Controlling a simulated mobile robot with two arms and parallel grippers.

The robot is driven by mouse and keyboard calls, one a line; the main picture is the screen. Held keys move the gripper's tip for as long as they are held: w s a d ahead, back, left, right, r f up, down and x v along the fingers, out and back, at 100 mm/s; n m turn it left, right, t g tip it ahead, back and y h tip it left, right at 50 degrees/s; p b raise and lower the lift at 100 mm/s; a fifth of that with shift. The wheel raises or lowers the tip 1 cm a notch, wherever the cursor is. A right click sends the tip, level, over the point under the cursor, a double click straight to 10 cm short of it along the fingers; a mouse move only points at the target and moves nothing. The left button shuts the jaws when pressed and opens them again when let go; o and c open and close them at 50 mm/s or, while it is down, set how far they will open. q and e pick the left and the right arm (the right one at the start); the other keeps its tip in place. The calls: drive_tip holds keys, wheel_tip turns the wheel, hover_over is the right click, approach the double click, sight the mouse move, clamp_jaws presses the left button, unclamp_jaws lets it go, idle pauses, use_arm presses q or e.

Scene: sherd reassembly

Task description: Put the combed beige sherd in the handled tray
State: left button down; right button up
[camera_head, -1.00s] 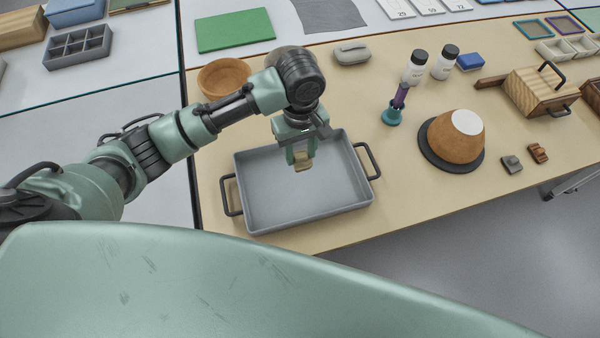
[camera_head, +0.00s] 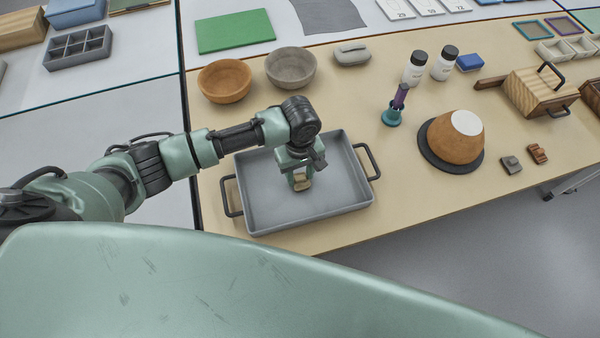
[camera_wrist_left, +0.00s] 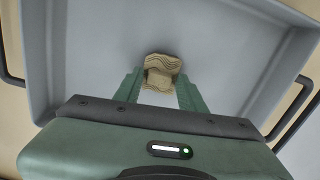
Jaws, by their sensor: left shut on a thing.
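The combed beige sherd (camera_head: 302,184) is between the fingertips of my left gripper (camera_head: 301,177), which is shut on it. In the left wrist view the sherd (camera_wrist_left: 162,71) shows wavy combed lines, and the fingers (camera_wrist_left: 158,88) are at its two sides. The grey handled tray (camera_head: 345,150) lies under the gripper, with a dark handle at each end. The sherd is inside the tray's outline, low over its floor; I cannot tell whether it touches. My right gripper is not in view.
An orange bowl (camera_head: 224,82) and a grey bowl (camera_head: 291,66) stand behind the tray. An upturned brown pot (camera_head: 450,136) on a dark disc and a teal-and-purple tool (camera_head: 397,105) are to the right. Two small sherds (camera_head: 511,164) (camera_head: 538,153) lie near the front edge.

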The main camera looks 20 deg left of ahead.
sight(300, 177)
use_arm(q)
drive_tip(key=shift+f, duration=0.15)
drive_tip(key=c, duration=0.8)
unclamp_jaws()
drive_tip(key=shift+c, duration=0.2)
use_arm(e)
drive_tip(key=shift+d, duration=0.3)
use_arm(q)
wheel_tip(300, 177, up, 12)
drive_tip(key=shift+r, duration=0.2)
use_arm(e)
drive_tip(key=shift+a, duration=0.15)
